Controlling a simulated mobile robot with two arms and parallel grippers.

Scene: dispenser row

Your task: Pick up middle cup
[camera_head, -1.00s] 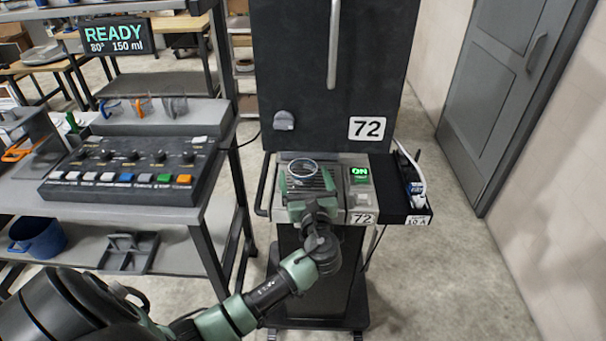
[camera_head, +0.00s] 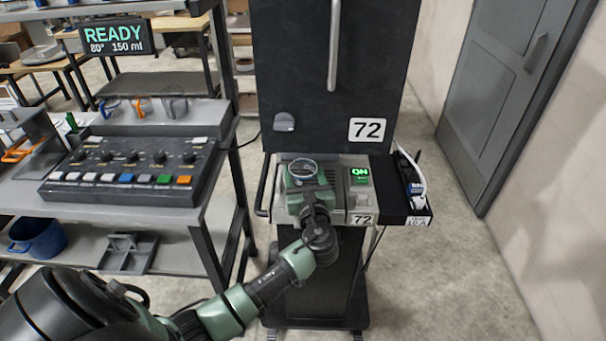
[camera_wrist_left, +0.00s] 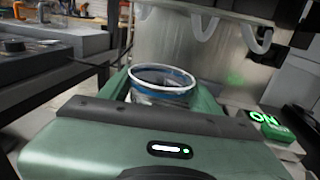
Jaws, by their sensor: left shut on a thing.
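A clear cup with a blue band below its rim (camera_head: 303,167) is at the front ledge of the dark machine marked 72. It also shows in the left wrist view (camera_wrist_left: 163,79), upright, with its lower part hidden by my gripper body. My left gripper (camera_head: 306,182) is shut on this cup, with a green finger on each side of it. In the head view the gripper hides most of the cup's body. I cannot tell whether the cup's base touches the ledge. My right gripper is out of view.
A lit green ON switch (camera_head: 360,175) sits just right of the cup. A side tray (camera_head: 408,208) juts out further right. A button console (camera_head: 125,168) stands on the left bench, with several small cups behind it. Open floor lies to the right.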

